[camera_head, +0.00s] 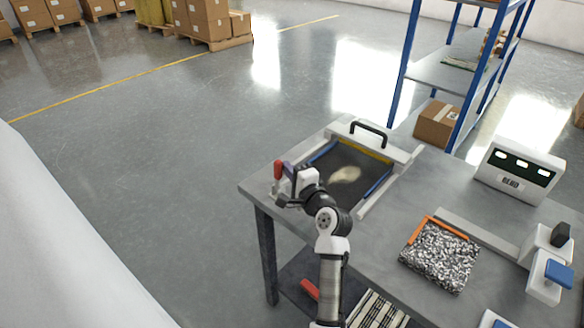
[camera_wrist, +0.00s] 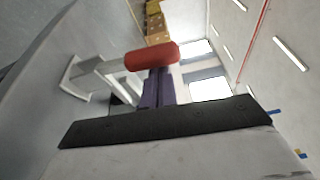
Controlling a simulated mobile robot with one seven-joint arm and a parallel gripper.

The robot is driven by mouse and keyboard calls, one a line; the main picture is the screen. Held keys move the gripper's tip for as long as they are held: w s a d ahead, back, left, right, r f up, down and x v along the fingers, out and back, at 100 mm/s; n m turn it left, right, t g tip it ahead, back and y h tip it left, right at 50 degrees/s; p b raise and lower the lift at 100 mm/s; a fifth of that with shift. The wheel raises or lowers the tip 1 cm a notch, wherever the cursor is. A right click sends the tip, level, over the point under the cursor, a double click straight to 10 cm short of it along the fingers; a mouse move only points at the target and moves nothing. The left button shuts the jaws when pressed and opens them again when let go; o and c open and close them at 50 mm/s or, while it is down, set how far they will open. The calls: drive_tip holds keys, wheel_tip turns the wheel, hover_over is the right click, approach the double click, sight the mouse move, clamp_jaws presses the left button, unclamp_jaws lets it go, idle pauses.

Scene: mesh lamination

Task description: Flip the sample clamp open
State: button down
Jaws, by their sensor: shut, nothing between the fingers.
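The sample clamp shows as an upright red handle (camera_head: 278,170) at the left corner of the table. In the wrist view the red handle (camera_wrist: 152,57) sits on a pale metal lever (camera_wrist: 95,65) that runs to a base at the left. My gripper (camera_head: 290,171) is right beside the handle, on its right. In the wrist view its purple fingers (camera_wrist: 158,88) are together and empty, and their tips are at the red handle. I cannot tell whether they touch it. The clamp's base is partly hidden by my gripper in the head view.
A framed dark tray (camera_head: 345,172) with a black-handled bar (camera_head: 368,130) lies behind my gripper. A speckled mesh piece (camera_head: 440,256) with an orange edge lies to the right. A white device with a display (camera_head: 520,172) stands at the table's back right. Open floor lies left.

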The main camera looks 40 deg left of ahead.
sight(278, 175)
drive_tip(key=shift+s+a+n+y+b, duration=0.1)
drive_tip(key=shift+s+n+y+b, duration=0.35)
drive_tip(key=shift+n+b, duration=0.55)
drive_tip(key=shift+s+b, duration=0.2)
drive_tip(key=shift+b, duration=0.35)
drive_tip(key=s+n+b, duration=0.1)
drive_tip(key=b, duration=0.1)
drive_tip(key=s+n+y+b, duration=0.1)
drive_tip(key=b, duration=0.2)
drive_tip(key=shift+a+f+n, duration=0.15)
drive_tip(key=shift+f+n, duration=0.25)
drive_tip(key=n+b, duration=0.1)
drive_tip(key=b, duration=0.1)
drive_tip(key=s+n+b, duration=0.1)
drive_tip(key=b, duration=0.1)
drive_tip(key=shift+s+a+f+n+y+b, duration=0.1)
drive_tip(key=shift+s+f+n+y+b, duration=0.1)
drive_tip(key=shift+n+y+b, duration=0.2)
drive_tip(key=shift+s+n+g+y+b, duration=0.3)
drive_tip(key=shift+s+n+b, duration=0.15)
drive_tip(key=shift+n+b, duration=0.65)
drive_tip(key=shift+s+f+b, duration=0.25)
drive_tip(key=shift+s+b, duration=0.3)
drive_tip(key=shift+s+f, duration=0.4)
